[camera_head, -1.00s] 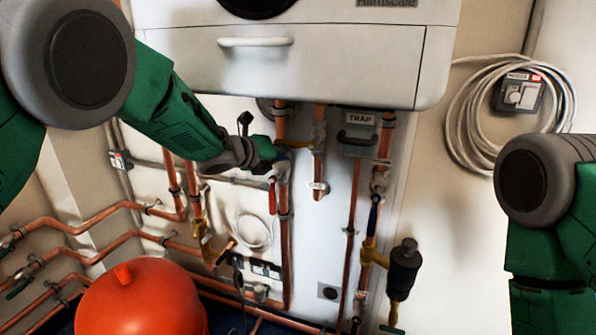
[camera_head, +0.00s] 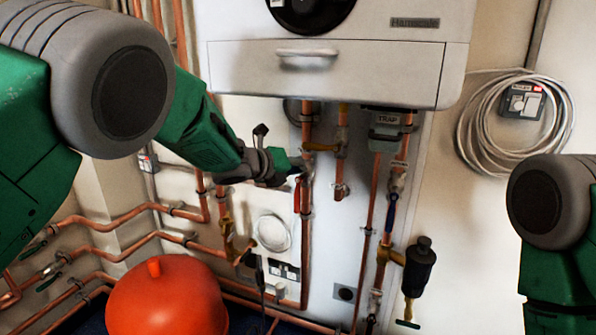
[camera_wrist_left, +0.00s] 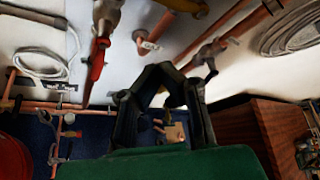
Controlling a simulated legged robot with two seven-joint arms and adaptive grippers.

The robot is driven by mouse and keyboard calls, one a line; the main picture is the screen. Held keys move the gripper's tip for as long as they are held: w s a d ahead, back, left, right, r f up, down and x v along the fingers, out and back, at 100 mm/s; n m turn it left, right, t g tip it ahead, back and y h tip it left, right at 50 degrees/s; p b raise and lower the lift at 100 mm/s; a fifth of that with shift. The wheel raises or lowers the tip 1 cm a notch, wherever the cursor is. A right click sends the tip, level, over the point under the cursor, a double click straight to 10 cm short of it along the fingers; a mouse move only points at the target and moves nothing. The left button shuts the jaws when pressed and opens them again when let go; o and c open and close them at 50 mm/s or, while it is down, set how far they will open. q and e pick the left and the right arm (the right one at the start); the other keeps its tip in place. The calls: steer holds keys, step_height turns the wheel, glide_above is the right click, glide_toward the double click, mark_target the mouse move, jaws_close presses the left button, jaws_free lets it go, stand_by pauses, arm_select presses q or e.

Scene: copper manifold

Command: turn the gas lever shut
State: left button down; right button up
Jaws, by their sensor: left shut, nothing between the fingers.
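Part of a yellow handle shows at the top edge of the left wrist view (camera_wrist_left: 187,5). My left gripper (camera_head: 297,164) is just left of and below the lever, in front of the pipes. Its dark fingers are closed together with nothing between them, as the left wrist view (camera_wrist_left: 155,72) shows. I cannot tell whether it touches the lever. My right gripper is out of view; only my right arm shows at the right edge.
A red lever (camera_head: 297,195) hangs close below my left gripper. A blue lever (camera_head: 391,212) and a black filter (camera_head: 418,268) are farther right. The white boiler (camera_head: 330,65) is above. A red tank (camera_head: 165,302) stands below. A coiled cable (camera_head: 490,125) hangs on the right wall.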

arm_select(q)
steer(key=s+a+f+n+g+y, duration=0.1)
steer(key=s+a+f+n+y, duration=0.1)
steer(key=s+a+f+n, duration=0.55)
steer(key=s+a+f+n+g+y, duration=0.1)
steer(key=s+a+f+n, duration=0.3)
steer(key=s+f, duration=0.6)
steer(key=s+a+f+n+g+y, duration=0.2)
steer(key=s+a+f+n, duration=0.2)
steer(key=s+f+n, duration=0.5)
steer(key=s+a+f+n+g+y, duration=0.1)
steer(key=s+a+f+n+g, duration=0.1)
steer(key=s, duration=0.7)
steer(key=s+a+f+n+g+y, duration=0.1)
steer(key=s+a+f+n+g, duration=0.1)
steer(key=s+n, duration=0.5)
steer(key=s+a+f+n+g+y, duration=0.1)
steer(key=s+a+f+n, duration=0.3)
steer(key=s, duration=0.9)
steer(key=shift+f+g, duration=0.35)
steer(key=shift+g, duration=0.25)
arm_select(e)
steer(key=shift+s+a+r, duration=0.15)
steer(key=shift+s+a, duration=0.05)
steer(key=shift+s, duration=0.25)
arm_select(q)
steer(key=shift+s+a, duration=0.1)
steer(key=shift+d, duration=0.2)
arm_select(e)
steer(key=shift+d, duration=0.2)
